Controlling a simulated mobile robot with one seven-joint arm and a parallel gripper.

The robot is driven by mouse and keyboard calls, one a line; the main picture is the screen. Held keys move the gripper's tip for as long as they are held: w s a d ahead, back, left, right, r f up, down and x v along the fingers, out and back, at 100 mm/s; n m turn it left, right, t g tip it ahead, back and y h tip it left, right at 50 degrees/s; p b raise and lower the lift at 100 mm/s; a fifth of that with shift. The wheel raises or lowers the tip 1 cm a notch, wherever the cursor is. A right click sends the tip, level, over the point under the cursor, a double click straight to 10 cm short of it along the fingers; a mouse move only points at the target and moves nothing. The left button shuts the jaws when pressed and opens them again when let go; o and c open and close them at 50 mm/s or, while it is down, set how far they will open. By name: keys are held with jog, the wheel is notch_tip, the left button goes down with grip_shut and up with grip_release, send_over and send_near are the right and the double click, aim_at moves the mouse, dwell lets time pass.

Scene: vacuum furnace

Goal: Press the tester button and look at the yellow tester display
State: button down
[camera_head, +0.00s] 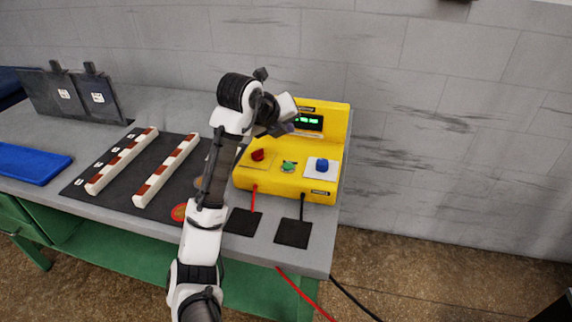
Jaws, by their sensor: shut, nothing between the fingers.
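The yellow tester (333,145) stands at the right end of the grey workbench. Its dark display (312,123) on the upright back part shows lit green characters, too small to read; its left side is hidden by my gripper. On the sloped front are a red knob (257,155), a green button (288,166) and a blue knob (322,165) on a white plate. I cannot tell which is the tester button. My gripper (287,128) is shut and empty. It appears above the red knob and green button, in front of the display, apart from the controls.
Two white-and-brown striped bars (166,170) lie on a dark mat (82,188). A blue tray (32,163) is at the left. Two black pads (293,233) lie before the tester, with red and black cables near them. The grey wall (430,110) stands close behind.

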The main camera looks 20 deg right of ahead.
aim_at(286, 168)
notch_tip(286, 168, down, 9)
jog(key=b, duration=0.6)
jog(key=shift+r, duration=0.1)
dwell(1.9)
jog(key=shift+f+b, duration=0.4)
jog(key=shift+f+b, duration=0.35)
jog(key=shift+f, duration=0.05)
dwell(0.4)
dwell(0.4)
jog(key=shift+r+p, duration=0.5)
jog(key=shift+r, duration=0.3)
